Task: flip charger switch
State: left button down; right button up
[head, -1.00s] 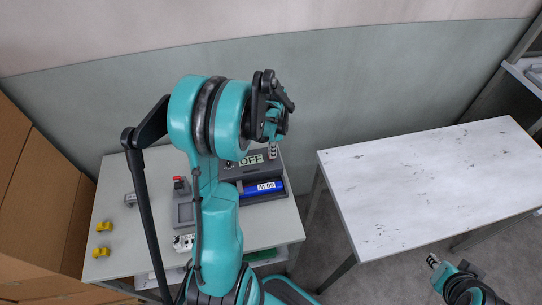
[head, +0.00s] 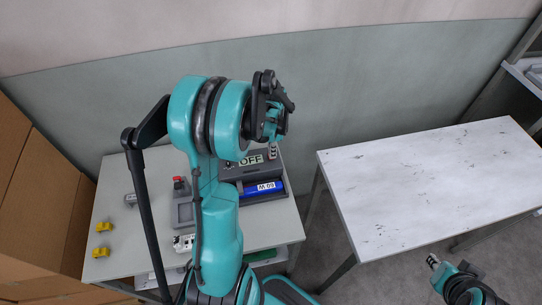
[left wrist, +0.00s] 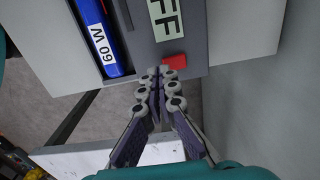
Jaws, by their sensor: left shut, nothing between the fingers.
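The grey charger (head: 236,174) stands on the left table, with a display (head: 250,160) that reads OFF. A blue battery (head: 250,190) labelled 60 W lies in its bay; it also shows in the left wrist view (left wrist: 92,40). The red switch (left wrist: 175,62) sits at the charger's edge beside the display; the head view does not show it clearly. My left gripper (left wrist: 160,74) is shut and empty, its fingertips right beside the red switch; I cannot tell whether they touch. In the head view its fingertips (head: 273,151) are at the charger's right end. My right gripper (head: 433,262) is small at the lower right, away from the charger.
A device with a red button (head: 181,184) and a white power strip (head: 184,243) are left of my arm. Two yellow parts (head: 103,226) lie at the table's left. Cardboard boxes (head: 40,190) stand far left. The white table (head: 430,180) at right is bare.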

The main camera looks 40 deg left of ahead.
aim_at(272, 161)
pick_arm(q)
jog(key=shift+f, duration=0.15)
jog(key=shift+f+b, duration=1)
notch_tip(272, 161, up, 7)
jog(key=p, duration=0.5)
jog(key=shift+r, duration=0.1)
